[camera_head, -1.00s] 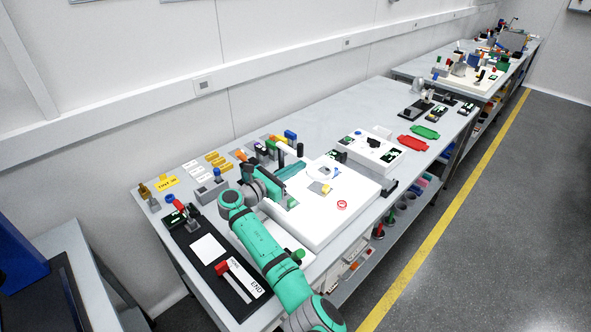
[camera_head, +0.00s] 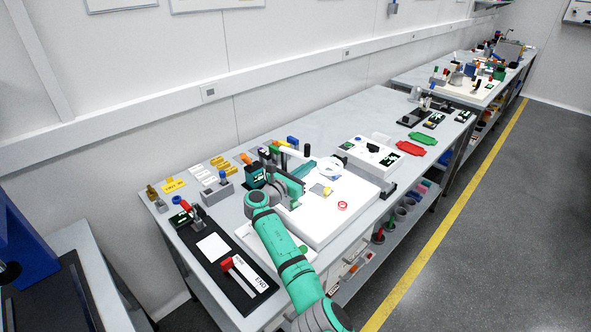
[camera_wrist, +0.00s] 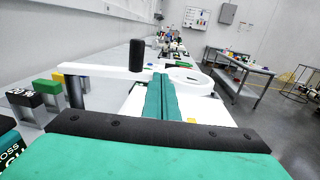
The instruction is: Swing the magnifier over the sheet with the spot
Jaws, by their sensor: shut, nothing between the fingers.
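The magnifier has a white ring (camera_head: 331,169) above the back part of the white light panel (camera_head: 318,235). In the wrist view its white arm (camera_wrist: 98,70) runs from the left toward the ring (camera_wrist: 187,80), with a black upright knob (camera_wrist: 137,54) on it. My gripper (camera_head: 311,166) is shut and empty, close beside the knob and ring. In the wrist view its green fingers (camera_wrist: 161,93) are together, right of the knob; contact is unclear. Sheet edges and the spot cannot be told apart.
Several small coloured blocks stand along the back left of the bench. A black board (camera_head: 214,266) with a red-handled part lies at the near left. A white box (camera_head: 370,157), a red tray (camera_head: 410,148) and a green tray (camera_head: 423,138) lie farther right.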

